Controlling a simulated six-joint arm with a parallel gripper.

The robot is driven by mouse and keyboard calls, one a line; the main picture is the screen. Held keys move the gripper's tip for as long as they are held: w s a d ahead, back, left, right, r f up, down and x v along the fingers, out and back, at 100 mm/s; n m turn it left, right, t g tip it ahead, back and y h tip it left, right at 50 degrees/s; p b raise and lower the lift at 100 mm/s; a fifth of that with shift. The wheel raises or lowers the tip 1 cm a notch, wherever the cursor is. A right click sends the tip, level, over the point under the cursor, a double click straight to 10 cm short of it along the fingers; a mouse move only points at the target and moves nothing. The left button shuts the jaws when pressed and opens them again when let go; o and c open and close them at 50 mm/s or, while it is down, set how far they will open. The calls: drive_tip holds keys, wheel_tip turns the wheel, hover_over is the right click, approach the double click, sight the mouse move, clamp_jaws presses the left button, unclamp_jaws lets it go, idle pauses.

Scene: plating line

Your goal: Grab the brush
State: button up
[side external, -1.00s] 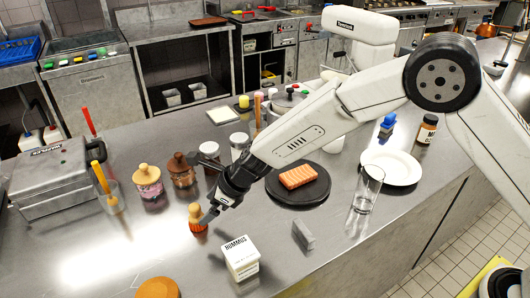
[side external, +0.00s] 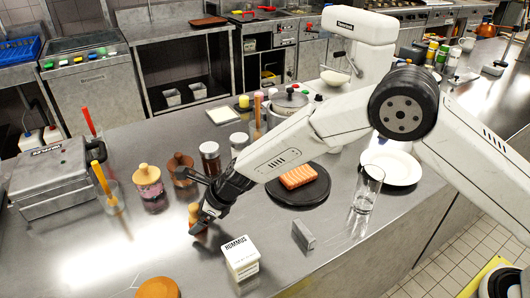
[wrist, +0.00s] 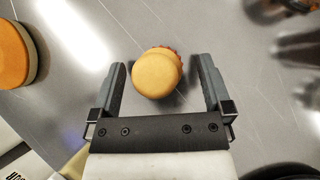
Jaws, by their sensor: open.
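The brush (side external: 194,212) is small, with a rounded tan wooden knob on top and orange-red bristles below. It stands on the steel counter. In the wrist view the knob of the brush (wrist: 157,73) is seen from above, between the two fingers and close to their tips. My gripper (side external: 205,222) is at the brush in the side view and hides part of it. In the wrist view my gripper (wrist: 162,80) is open, with a gap between the knob and each finger.
A white hummus box (side external: 240,257) stands close in front of my gripper. A round orange-brown item (side external: 158,288) is at the near edge. Jars (side external: 149,187) stand behind the brush. A black round board (side external: 277,190) with salmon is to the right. The counter left of the brush is clear.

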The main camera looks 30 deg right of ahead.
drive_tip(key=shift+w+a+f, duration=0.2)
drive_tip(key=shift+a+f, duration=0.15)
drive_tip(key=shift+f, duration=0.1)
drive_tip(key=c, duration=1.3)
drive_tip(key=shift+r, duration=0.2)
